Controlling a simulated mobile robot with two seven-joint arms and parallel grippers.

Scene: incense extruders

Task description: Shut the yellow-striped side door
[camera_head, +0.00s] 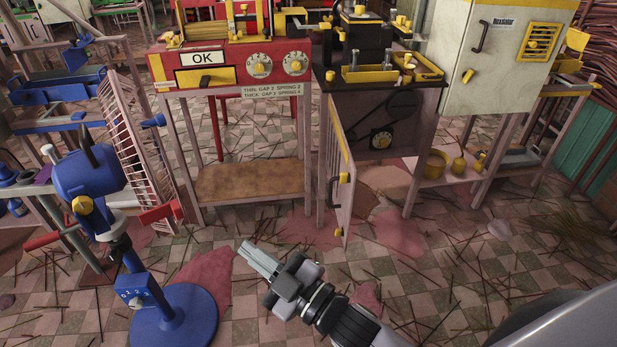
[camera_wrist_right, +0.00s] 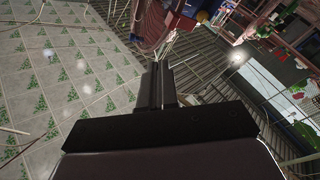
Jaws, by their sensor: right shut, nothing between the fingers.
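The yellow-striped side door (camera_head: 341,180) is a narrow pale panel with yellow along its edge and a dark handle (camera_head: 332,192). In the head view it hangs below the dark machine, right of the red machine's stand, and stands swung open toward me. My right gripper (camera_head: 249,252) is in front of the door and to its left, low over the tiled floor, apart from it. Its fingers are shut and empty; they also show shut in the right wrist view (camera_wrist_right: 161,86). The door cannot be made out in the wrist view. My left gripper is not in view.
A blue stand with a round base (camera_head: 176,318) is left of my right gripper. The red machine (camera_head: 230,75) with an OK sign and the dark machine (camera_head: 372,128) stand behind. A pale cabinet (camera_head: 490,55) is at upper right. Thin sticks and reddish patches cover the floor.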

